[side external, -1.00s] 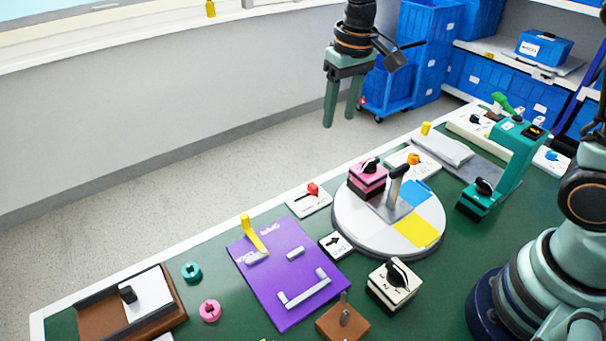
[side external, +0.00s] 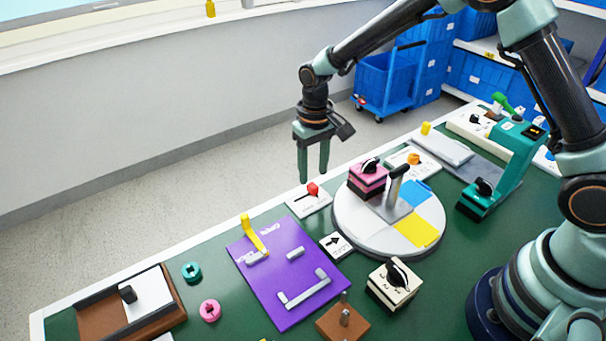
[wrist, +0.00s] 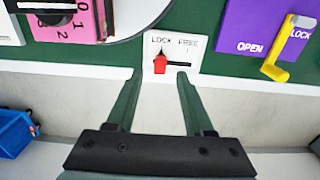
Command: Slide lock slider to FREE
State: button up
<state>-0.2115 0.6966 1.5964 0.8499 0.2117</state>
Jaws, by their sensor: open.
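The lock slider (wrist: 160,64) is a small red knob on a white plate (wrist: 176,43) marked LOCK and FREE. In the wrist view the knob sits at the LOCK end of a dark slot. In the side view the red knob (side external: 313,189) stands on its plate (side external: 309,204) near the table's back edge. My gripper (side external: 313,177) points down close to the knob in the side view. In the wrist view my gripper (wrist: 158,72) has its two fingers spread, with the knob between the tips in the picture. I cannot tell whether either finger touches it.
A round turntable (side external: 385,250) with a pink switch block (side external: 367,178) and a grey lever (side external: 397,182) stands right of the plate. A purple panel (side external: 268,280) with a yellow handle (side external: 252,236) lies to its left. A small arrow tile (side external: 336,245) is in front.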

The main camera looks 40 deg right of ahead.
aim_at(313, 185)
jog(key=shift+f, duration=1.85)
grip_shut()
